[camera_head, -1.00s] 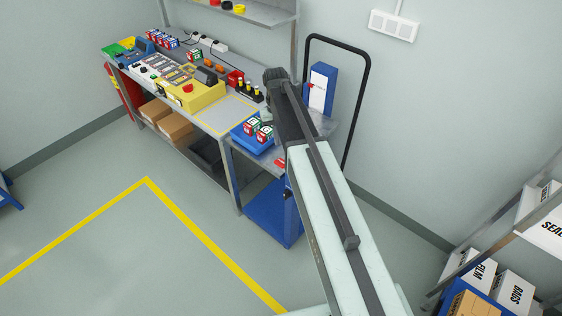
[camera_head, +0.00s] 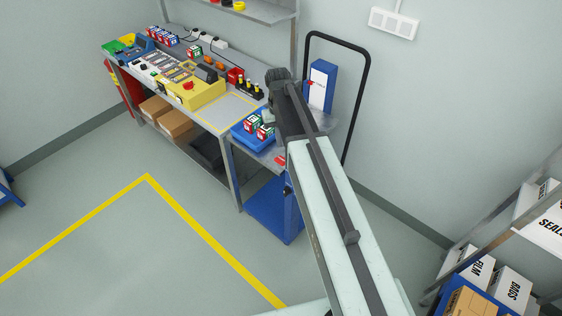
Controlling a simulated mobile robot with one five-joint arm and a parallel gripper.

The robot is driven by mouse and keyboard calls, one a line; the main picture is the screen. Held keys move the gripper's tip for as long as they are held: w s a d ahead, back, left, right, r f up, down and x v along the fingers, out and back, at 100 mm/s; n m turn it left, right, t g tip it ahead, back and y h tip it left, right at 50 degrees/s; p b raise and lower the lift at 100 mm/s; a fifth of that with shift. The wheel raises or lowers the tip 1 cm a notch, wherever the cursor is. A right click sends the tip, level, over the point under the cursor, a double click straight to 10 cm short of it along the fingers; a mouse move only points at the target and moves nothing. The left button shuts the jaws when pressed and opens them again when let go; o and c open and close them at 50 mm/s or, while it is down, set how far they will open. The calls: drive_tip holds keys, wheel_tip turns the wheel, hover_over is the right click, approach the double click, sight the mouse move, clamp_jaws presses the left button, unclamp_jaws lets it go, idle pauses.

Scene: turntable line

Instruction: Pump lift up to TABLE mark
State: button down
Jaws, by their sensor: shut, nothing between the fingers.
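The lift (camera_head: 272,209) is a blue cart with a grey top plate (camera_head: 325,121), beside the right end of the workbench. A blue tray (camera_head: 240,141) with small red, green and white boxes (camera_head: 259,127) sits on the plate. Its plate looks close to the bench top in height; I cannot tell whether they are level. A blue post with a white scale (camera_head: 319,85) stands behind it; its marks are too small to read. A small red piece (camera_head: 280,160) shows at the plate's front edge. My arm crosses in front of the lift, and my gripper is hidden behind it.
The workbench (camera_head: 226,184) holds a yellow device (camera_head: 195,95), bins and a yellow-outlined area (camera_head: 229,111). A black handle frame (camera_head: 366,90) rises behind the lift. A shelf with boxes (camera_head: 513,287) stands at lower right.

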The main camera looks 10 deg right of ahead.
sight(281, 159)
drive_tip(key=f+b, duration=0.1)
drive_tip(key=f, duration=0.1)
drive_tip(key=f+b, duration=0.1)
drive_tip(key=b, duration=0.1)
drive_tip(key=f+b, duration=0.1)
drive_tip(key=f, duration=0.1)
drive_tip(key=shift+s+f+b, duration=0.25)
drive_tip(key=shift+f+b, duration=0.05)
drive_tip(key=shift+b, duration=0.1)
